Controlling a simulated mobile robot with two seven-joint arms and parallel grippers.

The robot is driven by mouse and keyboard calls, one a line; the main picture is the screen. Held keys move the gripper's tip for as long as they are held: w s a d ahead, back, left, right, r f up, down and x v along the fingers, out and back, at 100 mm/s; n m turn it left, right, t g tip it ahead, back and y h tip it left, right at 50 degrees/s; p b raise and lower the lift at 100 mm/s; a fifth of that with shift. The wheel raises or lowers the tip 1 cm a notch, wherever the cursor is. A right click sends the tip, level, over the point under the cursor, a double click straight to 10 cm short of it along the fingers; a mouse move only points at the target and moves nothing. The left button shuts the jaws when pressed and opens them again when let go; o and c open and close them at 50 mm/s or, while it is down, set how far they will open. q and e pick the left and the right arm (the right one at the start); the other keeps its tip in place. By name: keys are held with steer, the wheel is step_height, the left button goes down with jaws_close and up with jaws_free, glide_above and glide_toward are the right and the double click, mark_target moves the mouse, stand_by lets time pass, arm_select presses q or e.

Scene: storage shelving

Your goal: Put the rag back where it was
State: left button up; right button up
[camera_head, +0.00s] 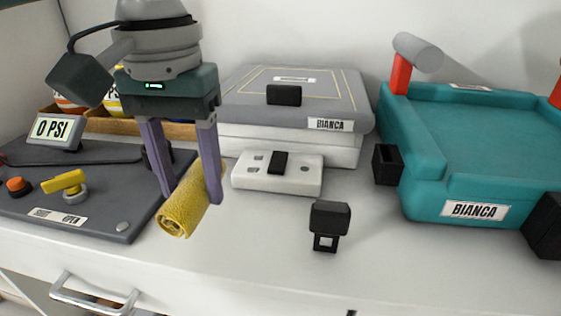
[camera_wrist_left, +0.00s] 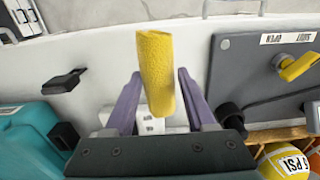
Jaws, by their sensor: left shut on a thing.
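The rag is a rolled yellow cloth (camera_head: 187,207), tilted, with its coiled end facing the front in the head view. My left gripper (camera_head: 191,196) comes down from above and is shut on the rag between its two purple fingers. In the left wrist view the rag (camera_wrist_left: 156,62) sticks out past the fingertips (camera_wrist_left: 159,77). It is over the white counter (camera_head: 265,240), just right of the grey panel; whether it touches the counter I cannot tell. My right gripper is not in view.
The grey panel (camera_head: 100,205) carries a yellow valve handle (camera_head: 63,182) and a gauge reading 0 PSI (camera_head: 55,129). A white block (camera_head: 305,179), a grey-lidded case (camera_head: 240,98), a black clip (camera_head: 329,218) and a teal bin (camera_head: 430,205) stand rightward. The front-middle counter is mostly clear.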

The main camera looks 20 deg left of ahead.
mark_target(204, 238)
arm_select(q)
step_height(204, 238, down, 5)
steer(key=shift+f+b, duration=0.2)
steer(key=shift+b, duration=0.8)
steer(key=shift+f, duration=0.35)
steer(key=shift+f, duration=0.15)
steer(key=o, duration=1.3)
